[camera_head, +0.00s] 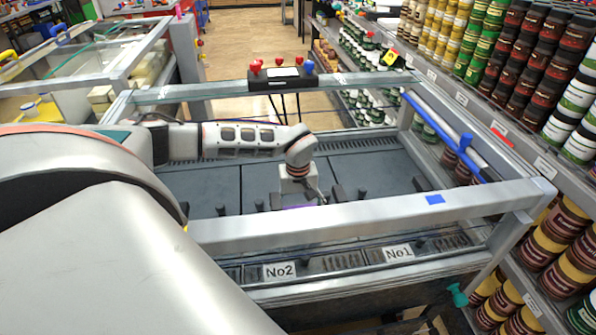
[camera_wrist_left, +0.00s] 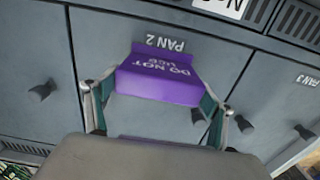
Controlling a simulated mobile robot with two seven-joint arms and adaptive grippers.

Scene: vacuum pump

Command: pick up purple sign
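The purple sign (camera_wrist_left: 160,77), lettered "DO NOT" with a second line hard to read, stands on the grey lids by the "PAN 2" label. In the head view only a sliver of purple (camera_head: 297,206) shows above the white front rail. My left gripper (camera_wrist_left: 157,98) has one finger on each side of the sign. The fingers are apart with the sign between them. Whether they touch its edges, I cannot tell. In the head view the left gripper (camera_head: 320,194) points down inside the case. A dark part with a teal tip (camera_head: 457,295) at the bottom edge may be my right gripper, cut off.
A white front rail (camera_head: 370,212) and glass border the case. Small black lid knobs (camera_wrist_left: 40,92) stand around the sign. "No2" (camera_head: 279,271) and "No1" (camera_head: 398,252) labels are at the front. Shelves of jars (camera_head: 525,45) line the right side. A red-knobbed stand (camera_head: 283,76) is behind.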

